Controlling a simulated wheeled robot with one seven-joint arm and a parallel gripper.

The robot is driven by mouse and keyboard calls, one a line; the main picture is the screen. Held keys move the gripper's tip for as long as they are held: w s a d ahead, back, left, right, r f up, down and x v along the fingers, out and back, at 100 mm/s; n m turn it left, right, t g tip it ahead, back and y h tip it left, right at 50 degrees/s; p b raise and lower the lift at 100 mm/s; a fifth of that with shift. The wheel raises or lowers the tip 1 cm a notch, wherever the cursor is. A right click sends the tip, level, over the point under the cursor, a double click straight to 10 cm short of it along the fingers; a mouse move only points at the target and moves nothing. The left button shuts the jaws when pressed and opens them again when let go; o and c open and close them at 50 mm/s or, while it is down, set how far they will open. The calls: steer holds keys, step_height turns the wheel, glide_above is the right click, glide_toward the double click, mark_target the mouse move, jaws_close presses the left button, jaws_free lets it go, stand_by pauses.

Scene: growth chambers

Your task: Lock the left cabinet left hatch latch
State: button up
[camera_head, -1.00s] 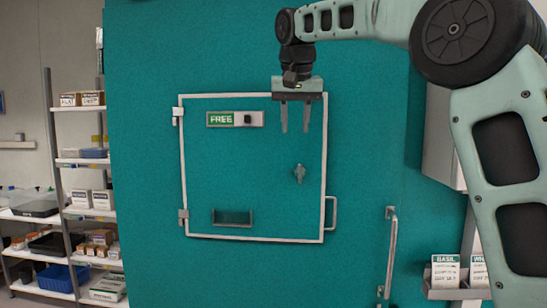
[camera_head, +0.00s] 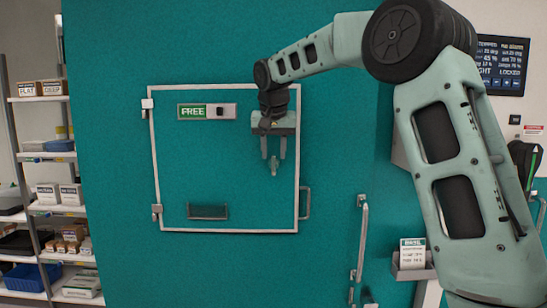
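The hatch (camera_head: 225,165) is a square teal panel with a white frame, set in a teal cabinet (camera_head: 110,265) and closed. Its latch (camera_head: 274,170) is a small grey turn-knob on the right part of the panel, pointing roughly upright. A green-and-white sign (camera_head: 193,111) reading "FREE", with a dark slider beside it, sits at the hatch's upper part. My gripper (camera_head: 273,158) points down in front of the hatch, open, its two fingers apart. The latch shows between and just below the fingertips; whether they touch it, I cannot tell.
A hatch handle (camera_head: 306,202) is at the hatch's right edge. A long door handle (camera_head: 362,240) stands lower right. A shelf rack with boxes (camera_head: 48,193) is at left. A screen (camera_head: 500,65) and a card holder (camera_head: 412,262) are at right.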

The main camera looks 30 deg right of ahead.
mark_target(274, 155)
steer(key=shift+x, duration=1.75)
jaws_close()
